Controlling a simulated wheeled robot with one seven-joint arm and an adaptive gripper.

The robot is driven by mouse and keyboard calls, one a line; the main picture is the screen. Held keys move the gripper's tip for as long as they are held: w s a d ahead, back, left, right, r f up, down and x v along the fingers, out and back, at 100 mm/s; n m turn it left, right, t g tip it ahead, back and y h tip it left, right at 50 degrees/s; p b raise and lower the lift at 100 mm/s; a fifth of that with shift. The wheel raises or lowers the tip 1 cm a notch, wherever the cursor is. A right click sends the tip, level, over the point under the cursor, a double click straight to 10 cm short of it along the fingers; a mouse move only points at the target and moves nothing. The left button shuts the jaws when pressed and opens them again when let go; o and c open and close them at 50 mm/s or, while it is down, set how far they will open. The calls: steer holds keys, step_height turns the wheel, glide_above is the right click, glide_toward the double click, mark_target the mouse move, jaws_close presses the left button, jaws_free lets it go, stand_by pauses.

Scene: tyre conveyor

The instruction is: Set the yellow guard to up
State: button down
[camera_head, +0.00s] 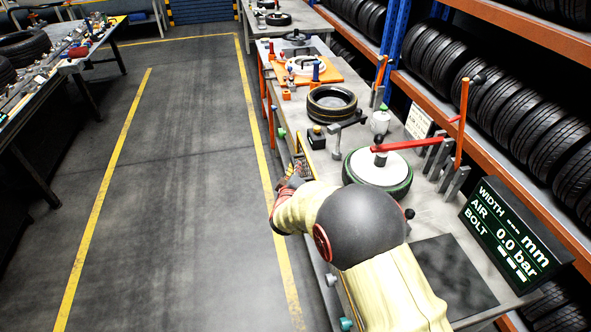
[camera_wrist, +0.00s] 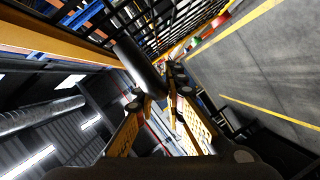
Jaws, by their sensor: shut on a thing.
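My gripper (camera_head: 293,176) is at the front edge of the bench, left of the green-edged wheel. In the wrist view its two yellow, perforated fingers (camera_wrist: 158,88) close around a dark cylinder (camera_wrist: 138,66), which looks like a handle. A yellow-orange beam (camera_wrist: 60,36) runs from the upper left to behind this cylinder. I cannot tell whether it is the yellow guard or a rack beam. My arm hides part of the bench front in the head view, so the guard's position is not clear.
The wheel (camera_head: 378,172) lies beneath a red arm (camera_head: 408,144) by an orange post (camera_head: 463,122). A display (camera_head: 510,240) stands at the right. A black tyre (camera_head: 332,104) lies farther back. Tyre racks line the right. The floor aisle (camera_head: 175,180) at the left is clear.

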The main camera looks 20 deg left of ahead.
steer(key=shift+w+a+r, duration=0.1)
steer(key=shift+r, duration=0.25)
steer(key=c, duration=2.2)
jaws_free()
steer(key=o, duration=0.4)
steer(key=shift+f, duration=0.25)
steer(key=shift+c, duration=0.2)
steer(key=v, duration=1.2)
